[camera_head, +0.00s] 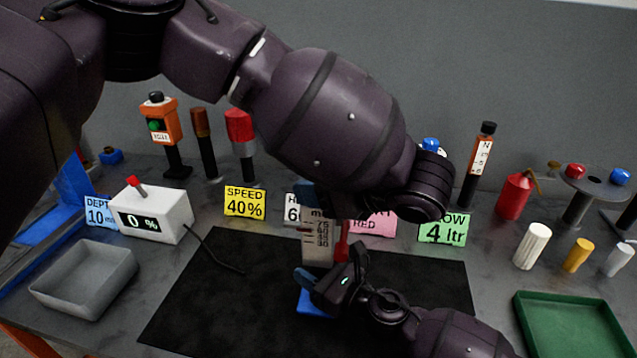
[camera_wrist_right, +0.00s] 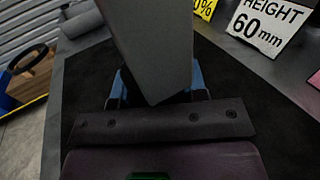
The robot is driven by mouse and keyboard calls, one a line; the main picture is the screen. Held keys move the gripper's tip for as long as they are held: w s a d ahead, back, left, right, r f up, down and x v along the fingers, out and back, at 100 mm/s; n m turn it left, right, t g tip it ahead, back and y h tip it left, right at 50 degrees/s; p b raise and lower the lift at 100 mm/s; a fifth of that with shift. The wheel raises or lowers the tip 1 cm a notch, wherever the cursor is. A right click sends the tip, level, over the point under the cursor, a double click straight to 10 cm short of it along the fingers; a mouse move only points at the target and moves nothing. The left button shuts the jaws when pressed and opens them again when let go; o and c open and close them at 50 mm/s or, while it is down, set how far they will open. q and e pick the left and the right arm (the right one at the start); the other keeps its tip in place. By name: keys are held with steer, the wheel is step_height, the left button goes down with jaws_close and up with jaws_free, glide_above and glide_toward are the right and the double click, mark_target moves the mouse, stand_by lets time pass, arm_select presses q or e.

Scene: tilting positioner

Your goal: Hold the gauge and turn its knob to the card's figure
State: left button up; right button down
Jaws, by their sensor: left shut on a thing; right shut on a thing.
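The gauge (camera_head: 318,246) is a pale upright block with a dark scale, letters that look like "mm" and a red part (camera_head: 342,240) on its right side. It stands above the black mat. My left gripper (camera_head: 325,201) is shut at its top, mostly hidden behind my left arm. My right gripper (camera_head: 312,287) is shut low on it, blue fingertips near the mat. In the right wrist view a grey block (camera_wrist_right: 150,45), apparently the gauge body, sits between the blue fingertips. The scale reading is too small to read. The HEIGHT 60 mm card (camera_wrist_right: 265,25) is partly hidden in the head view.
A white box (camera_head: 160,218) reading 0 % has a red-tipped lever and a cable. Cards SPEED 40% (camera_head: 245,202) and 4 ltr (camera_head: 443,229) stand behind the black mat (camera_head: 215,300). A grey tray (camera_head: 85,278) is left, a green tray (camera_head: 570,325) right.

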stand_by(0.4)
arm_select(q)
steer(key=shift+a, duration=0.1)
steer(key=o, duration=0.9)
steer(key=shift+o, duration=0.2)
steer(key=v, duration=0.7)
steer(key=shift+d, duration=0.3)
steer(key=shift+r, duration=0.1)
